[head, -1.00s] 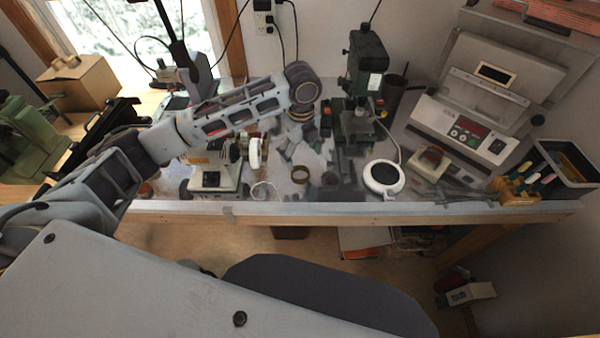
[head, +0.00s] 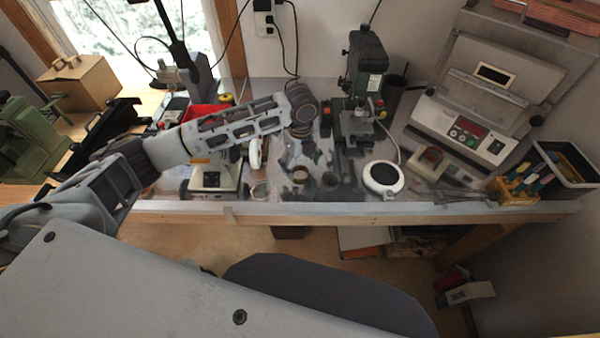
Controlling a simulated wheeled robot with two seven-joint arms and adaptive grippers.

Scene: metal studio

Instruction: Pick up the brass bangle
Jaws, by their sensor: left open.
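My left gripper (head: 296,163) points down, open and empty, just behind and above the bangle. Its fingers are small and grey against the cluttered bench, so I cannot tell whether they touch the ring. My right gripper is not in view.
A green drill press (head: 366,75) stands close behind and right of the bangle. A white round device (head: 384,177) sits further right. A small white machine (head: 214,176) stands left. The bench's front edge (head: 400,209) is near.

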